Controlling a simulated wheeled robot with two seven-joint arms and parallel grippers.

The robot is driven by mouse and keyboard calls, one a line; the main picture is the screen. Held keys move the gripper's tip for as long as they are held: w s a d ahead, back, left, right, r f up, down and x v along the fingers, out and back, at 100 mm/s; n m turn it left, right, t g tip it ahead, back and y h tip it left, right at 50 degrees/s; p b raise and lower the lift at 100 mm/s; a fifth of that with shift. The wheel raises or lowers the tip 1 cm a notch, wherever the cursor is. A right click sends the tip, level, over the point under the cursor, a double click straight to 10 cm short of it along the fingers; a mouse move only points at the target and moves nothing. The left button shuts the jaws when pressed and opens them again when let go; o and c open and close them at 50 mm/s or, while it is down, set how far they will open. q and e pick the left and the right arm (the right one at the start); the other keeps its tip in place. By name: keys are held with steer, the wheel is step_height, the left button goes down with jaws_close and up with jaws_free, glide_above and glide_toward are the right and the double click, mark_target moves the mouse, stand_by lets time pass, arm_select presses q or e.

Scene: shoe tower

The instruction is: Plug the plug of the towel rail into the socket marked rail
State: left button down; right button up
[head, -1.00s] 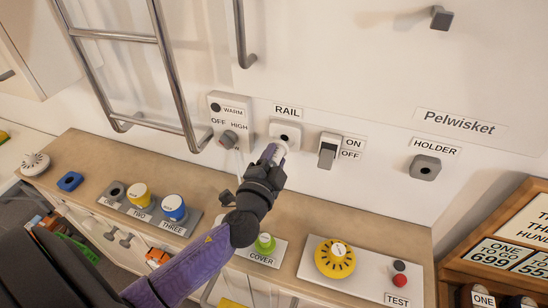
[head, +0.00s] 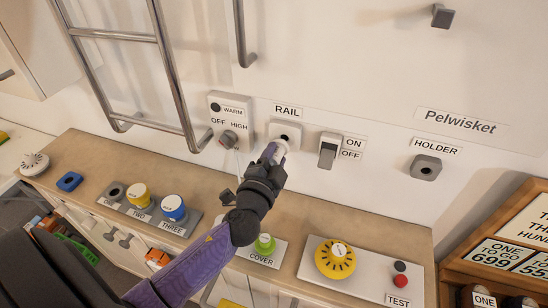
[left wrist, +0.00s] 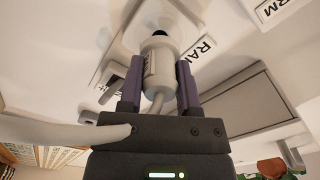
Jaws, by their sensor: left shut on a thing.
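The rail socket (head: 285,132) is a pale square plate with a dark round hole, on the wall under the RAIL label (head: 288,111). My left gripper (head: 272,153) is just below and in front of it. It is shut on the white plug (left wrist: 157,68), which sits between the two purple fingers in the left wrist view. The plug's front points at the dark socket hole (left wrist: 172,24). The hole still shows in the head view; I cannot tell whether the plug tip touches the plate. A pale cable (left wrist: 70,133) trails from the plug. My right gripper is not in view.
The chrome towel rail (head: 177,75) and its WARM/OFF/HIGH control box (head: 229,108) are left of the socket. An ON/OFF switch (head: 328,150) and a holder (head: 425,168) are to the right. The counter below bears a yellow dial (head: 334,262) and colored knobs.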

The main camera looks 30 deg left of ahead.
mark_target(272, 164)
arm_select(q)
steer(key=shift+x, duration=1.3)
steer(key=shift+c, duration=1.1)
jaws_free()
steer(key=b+v, duration=0.1)
steer(key=v, duration=0.9)
